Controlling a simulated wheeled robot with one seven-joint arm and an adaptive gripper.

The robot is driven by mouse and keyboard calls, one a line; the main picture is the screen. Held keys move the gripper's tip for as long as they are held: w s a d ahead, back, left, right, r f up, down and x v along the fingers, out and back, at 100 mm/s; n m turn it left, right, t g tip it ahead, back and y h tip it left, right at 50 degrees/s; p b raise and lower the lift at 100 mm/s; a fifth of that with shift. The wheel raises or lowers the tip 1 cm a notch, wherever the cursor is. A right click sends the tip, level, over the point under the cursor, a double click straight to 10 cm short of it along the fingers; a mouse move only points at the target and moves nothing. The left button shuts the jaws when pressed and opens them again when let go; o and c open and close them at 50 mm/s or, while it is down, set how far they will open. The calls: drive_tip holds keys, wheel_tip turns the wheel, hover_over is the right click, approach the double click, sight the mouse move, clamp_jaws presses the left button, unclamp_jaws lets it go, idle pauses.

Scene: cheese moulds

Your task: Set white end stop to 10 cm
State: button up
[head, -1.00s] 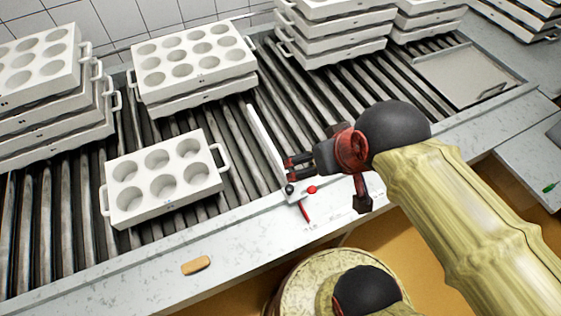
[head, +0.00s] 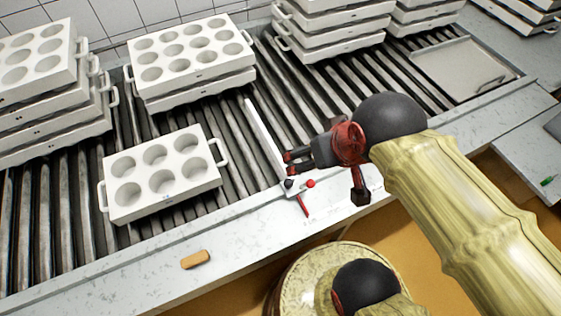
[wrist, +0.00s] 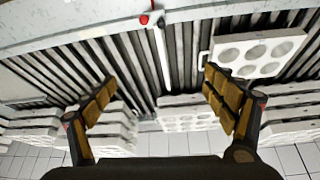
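The white end stop (head: 264,137) is a long thin bar lying across the rollers, its near end at the front rail. A black knob (head: 289,184), a red knob (head: 311,184) and a red lever (head: 302,206) sit at that end. My gripper (head: 288,162) is just right of the bar's near part; contact cannot be told. In the wrist view my gripper (wrist: 160,80) has its fingers wide apart, with the end stop (wrist: 161,55) showing between them and the red knob (wrist: 144,19) beyond. No scale marks are readable.
A six-hole mould (head: 163,172) lies on the rollers left of the stop. Stacked moulds (head: 192,62) stand behind it, with more stacks left and at the back. A brown block (head: 195,260) lies on the front rail. Rollers right of the stop are partly clear, up to a flat tray (head: 460,68).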

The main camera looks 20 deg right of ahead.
drive_tip(key=w+f+g, duration=0.1)
drive_tip(key=f, duration=0.2)
drive_tip(key=f+g+b, duration=0.1)
drive_tip(key=f, duration=0.2)
drive_tip(key=w+f+g, duration=0.1)
drive_tip(key=f, duration=0.3)
drive_tip(key=shift+w+a+b, duration=0.1)
drive_tip(key=shift+w+b, duration=0.2)
drive_tip(key=shift+b, duration=0.1)
drive_tip(key=c, duration=0.5)
drive_tip(key=w+f+n+g, duration=0.1)
drive_tip(key=f, duration=0.3)
drive_tip(key=w+f+n+g+b, duration=0.1)
drive_tip(key=w+f, duration=0.1)
drive_tip(key=f, duration=0.3)
drive_tip(key=w+f+n+g+b, duration=0.1)
drive_tip(key=w+f+n, duration=0.1)
drive_tip(key=f, duration=0.3)
drive_tip(key=shift+w+a, duration=0.15)
drive_tip(key=shift+w, duration=0.1)
drive_tip(key=c, duration=0.5)
drive_tip(key=n, duration=0.5)
hover_over(288, 181)
drive_tip(key=f, duration=0.4)
drive_tip(key=shift+s, duration=0.35)
drive_tip(key=shift+w+n, duration=0.25)
drive_tip(key=shift+n, duration=0.35)
drive_tip(key=shift+f+b, duration=1.3)
drive_tip(key=shift+f, duration=2.55)
drive_tip(key=shift+c, duration=1.1)
